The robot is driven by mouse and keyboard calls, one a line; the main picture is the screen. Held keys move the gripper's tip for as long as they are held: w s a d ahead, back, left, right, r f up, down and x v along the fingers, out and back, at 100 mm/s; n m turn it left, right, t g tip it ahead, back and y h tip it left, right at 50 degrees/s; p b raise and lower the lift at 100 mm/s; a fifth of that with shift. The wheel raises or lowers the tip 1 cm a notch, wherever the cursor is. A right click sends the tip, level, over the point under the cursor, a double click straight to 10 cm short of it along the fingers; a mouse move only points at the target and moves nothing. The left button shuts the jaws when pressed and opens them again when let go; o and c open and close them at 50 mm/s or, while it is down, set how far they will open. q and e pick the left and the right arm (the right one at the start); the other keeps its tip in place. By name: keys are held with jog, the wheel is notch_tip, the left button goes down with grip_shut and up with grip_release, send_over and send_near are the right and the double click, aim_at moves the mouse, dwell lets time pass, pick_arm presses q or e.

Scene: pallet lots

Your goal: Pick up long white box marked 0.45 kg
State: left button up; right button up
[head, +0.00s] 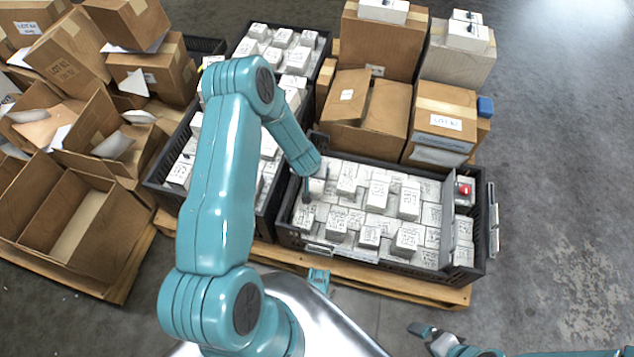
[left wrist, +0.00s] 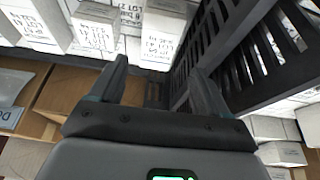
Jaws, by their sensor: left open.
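Many white boxes with printed labels fill the black crate (head: 470,272); the print is too small to tell which is marked 0.45 kg. My left gripper (head: 311,186) is at the crate's left inner side, close above a white box (head: 317,184). In the left wrist view the left gripper (left wrist: 158,68) is open, with nothing between its fingers. A white labelled box (left wrist: 160,38) stands just beyond the fingertips, beside the black crate wall (left wrist: 205,50). My right gripper (head: 428,333) is low at the bottom right, away from the crate; its jaws are unclear.
A second black crate (head: 157,190) with white boxes adjoins on the left. Brown cartons (head: 383,43) are stacked behind, and open cartons (head: 62,215) stand at far left. A red item (head: 463,189) sits in the crate's right compartment. The floor (head: 565,200) at right is clear.

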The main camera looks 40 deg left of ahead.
pick_arm(q)
jog(key=b+x, duration=0.1)
jog(key=x, duration=0.4)
jog(key=shift+w+f+b, duration=0.2)
jog(key=shift+f+b, duration=0.1)
jog(key=b+x, duration=0.2)
jog(key=x, duration=0.2)
jog(key=shift+a+f, duration=0.1)
jog(key=shift+f, duration=0.3)
jog(key=shift+w+a+f, duration=0.1)
jog(key=shift+w+f, duration=0.15)
jog(key=shift+r, duration=0.1)
jog(key=c, duration=1.1)
